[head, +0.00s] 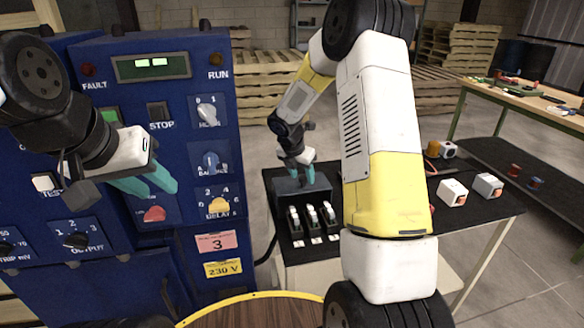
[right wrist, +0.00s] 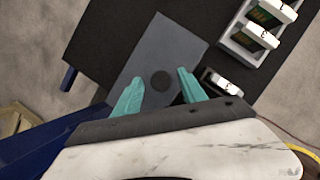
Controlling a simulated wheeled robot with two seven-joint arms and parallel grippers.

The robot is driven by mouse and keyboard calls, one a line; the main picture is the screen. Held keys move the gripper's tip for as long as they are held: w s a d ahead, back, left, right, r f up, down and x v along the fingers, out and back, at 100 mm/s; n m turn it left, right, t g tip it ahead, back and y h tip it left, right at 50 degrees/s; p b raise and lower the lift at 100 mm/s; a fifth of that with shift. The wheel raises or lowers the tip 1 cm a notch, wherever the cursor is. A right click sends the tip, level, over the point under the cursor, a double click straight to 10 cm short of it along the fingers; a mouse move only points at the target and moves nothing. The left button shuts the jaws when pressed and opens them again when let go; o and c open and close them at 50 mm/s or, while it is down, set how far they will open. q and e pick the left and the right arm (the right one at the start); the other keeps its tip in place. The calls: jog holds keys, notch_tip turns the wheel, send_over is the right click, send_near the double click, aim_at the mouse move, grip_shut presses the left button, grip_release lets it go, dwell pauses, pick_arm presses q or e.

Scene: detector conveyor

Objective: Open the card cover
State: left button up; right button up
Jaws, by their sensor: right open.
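The card cover (head: 289,191) is a dark grey lid at the back left of the black table. In the right wrist view it is a flat grey plate (right wrist: 165,48) with a round dark knob (right wrist: 160,81) on it. My right gripper (head: 302,179) is open just above the cover. In the right wrist view its teal fingers (right wrist: 160,77) stand on either side of the knob; I cannot tell whether they touch it. My left gripper (head: 160,191) appears open and empty, in front of the blue cabinet near a red button (head: 154,214).
Several cards in holders (head: 312,217) stand directly in front of the cover; they also show in the right wrist view (right wrist: 262,36). The blue cabinet (head: 185,245) with switches is on the left. White blocks (head: 453,192) sit on the right of the black table (head: 487,210).

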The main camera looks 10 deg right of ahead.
jog(key=v, duration=0.7)
jog(key=shift+r, duration=0.4)
jog(key=shift+s, duration=0.1)
jog(key=s+r+m+y, duration=0.2)
jog(key=s+r+m, duration=1.1)
jog(key=s, duration=0.2)
jog(key=s+a+r+m+t+y, duration=0.1)
jog(key=s+m, duration=0.6)
jog(key=s+a+r+m+t+y, duration=0.1)
jog(key=s+r+m+y, duration=0.1)
jog(key=s+m, duration=0.4)
jog(key=shift+s+a+m+t, duration=0.3)
jog(key=shift+s+m+t, duration=0.1)
jog(key=shift+s, duration=0.8)
